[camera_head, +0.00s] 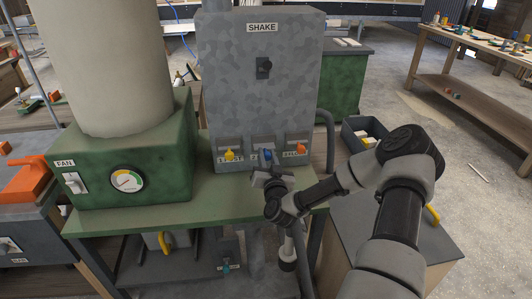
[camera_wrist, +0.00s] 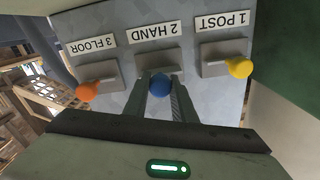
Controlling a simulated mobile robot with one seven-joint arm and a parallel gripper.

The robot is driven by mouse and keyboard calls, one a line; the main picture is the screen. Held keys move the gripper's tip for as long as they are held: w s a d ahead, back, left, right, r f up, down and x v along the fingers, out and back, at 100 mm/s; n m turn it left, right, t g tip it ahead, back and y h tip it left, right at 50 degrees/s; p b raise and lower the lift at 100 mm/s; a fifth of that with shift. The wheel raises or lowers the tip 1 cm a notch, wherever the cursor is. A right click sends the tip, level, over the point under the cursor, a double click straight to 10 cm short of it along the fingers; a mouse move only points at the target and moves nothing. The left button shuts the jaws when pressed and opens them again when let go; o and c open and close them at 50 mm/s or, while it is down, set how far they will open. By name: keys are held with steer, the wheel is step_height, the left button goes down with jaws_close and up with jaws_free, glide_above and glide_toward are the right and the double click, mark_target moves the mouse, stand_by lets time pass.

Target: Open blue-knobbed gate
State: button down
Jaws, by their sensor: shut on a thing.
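The blue knob (camera_head: 267,155) is the middle one of three on the lower front of the grey SHAKE machine (camera_head: 258,110). In the wrist view the blue knob (camera_wrist: 161,83) sits under the label "2 HAND" (camera_wrist: 157,31). My gripper (camera_head: 266,172) reaches the machine's front from below. In the wrist view my gripper's (camera_wrist: 161,90) two fingers stand on either side of the blue knob, shut on it. The gate plate (camera_wrist: 158,60) behind the knob shows partly; the fingers hide its lower part.
A yellow knob (camera_wrist: 240,67) and an orange knob (camera_wrist: 87,91) flank the blue one closely. A green FAN box (camera_head: 128,165) with a dial stands to the left on the green bench (camera_head: 150,215). A grey bin (camera_head: 365,135) stands at right behind my arm.

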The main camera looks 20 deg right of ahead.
mark_target(267, 158)
steer(key=v, duration=0.3)
steer(key=shift+s+a, duration=0.1)
steer(key=shift+s, duration=0.3)
steer(key=c, duration=1.5)
jaws_free()
steer(key=p+v, duration=0.1)
steer(key=v, duration=1.6)
steer(key=shift+s, duration=0.25)
steer(key=shift+w, duration=0.1)
